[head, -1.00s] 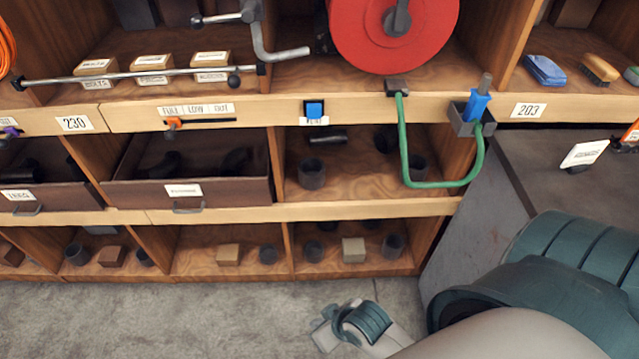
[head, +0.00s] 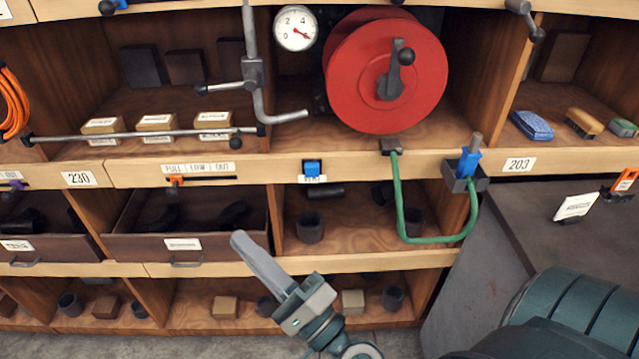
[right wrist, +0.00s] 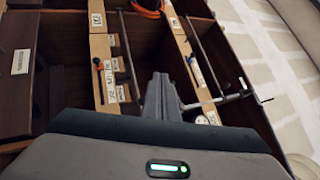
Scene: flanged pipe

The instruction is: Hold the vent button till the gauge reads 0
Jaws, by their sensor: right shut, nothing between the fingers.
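The blue vent button (head: 312,168) sits on the wooden rail below the red reel, with a white VENT label (head: 312,180) under it. The round white gauge (head: 295,28) is above it, left of the reel. Its red needle points to the lower right, past the 4, so it is not at 0. My right gripper (head: 240,240) is shut and empty, its fingers pointing up and left in front of the lower shelves. It is below and left of the button, apart from it. Its fingers also show in the right wrist view (right wrist: 160,85). My left gripper is not in view.
The red reel (head: 370,90) stands right of the gauge. A bent grey pipe (head: 258,80) hangs left of it. A green hose (head: 402,215) loops below the rail, right of the button. An orange slider (head: 175,182) and an open drawer (head: 220,245) are to the left.

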